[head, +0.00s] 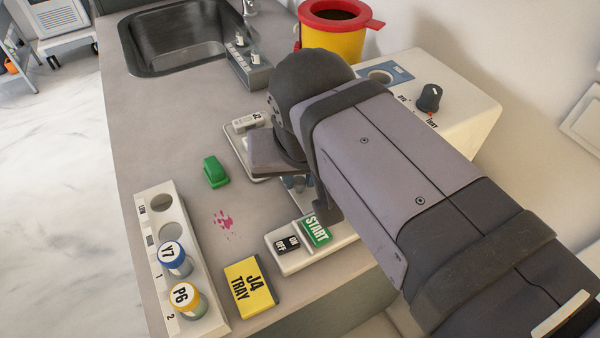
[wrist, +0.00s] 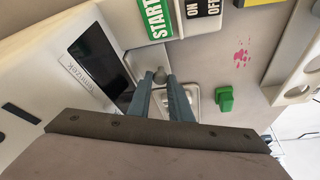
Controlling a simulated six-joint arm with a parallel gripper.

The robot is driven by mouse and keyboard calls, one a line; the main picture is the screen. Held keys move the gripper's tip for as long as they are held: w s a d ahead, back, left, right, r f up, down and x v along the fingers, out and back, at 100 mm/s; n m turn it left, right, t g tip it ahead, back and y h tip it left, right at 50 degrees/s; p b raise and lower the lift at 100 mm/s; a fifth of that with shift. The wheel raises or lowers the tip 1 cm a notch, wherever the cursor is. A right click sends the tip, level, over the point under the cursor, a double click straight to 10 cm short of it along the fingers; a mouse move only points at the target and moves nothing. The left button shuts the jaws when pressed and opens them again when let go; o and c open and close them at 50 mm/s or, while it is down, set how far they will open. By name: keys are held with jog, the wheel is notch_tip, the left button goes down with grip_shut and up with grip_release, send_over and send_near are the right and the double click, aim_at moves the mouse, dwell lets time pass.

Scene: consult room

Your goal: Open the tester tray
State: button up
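The tester is a white machine. In the head view its top (head: 465,98) shows behind my arm, with a black dial (head: 429,97) and a label partly reading TRAY. In the wrist view its dark screen (wrist: 100,62) is at the left. A small grey knob (wrist: 160,75) shows between my gripper's fingertips, in front of the tester; whether it belongs to the tray is unclear. My gripper (wrist: 159,84) has its two blue-grey fingers apart, one on each side of the knob. I cannot tell whether they touch it. In the head view my arm hides most of the tester's front.
A START and ON/OFF switch box (head: 290,262) is close by. A yellow J4 TRAY block (head: 250,288), a green block (head: 215,172) and a white rack (head: 205,322) with vials Y7 and P6 are at the left. Behind are a sink (head: 180,35) and a yellow-red bin (head: 335,42).

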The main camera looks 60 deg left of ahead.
grip_shut()
jog(key=s+p, duration=0.1)
jog(key=s, duration=0.9)
jog(key=shift+r+p, duration=0.1)
jog(key=shift+p, duration=0.25)
jog(key=shift+o, duration=2.4)
grip_release()
jog(key=v, duration=0.7)
jog(key=shift+p, duration=0.3)
jog(key=shift+d, duration=0.1)
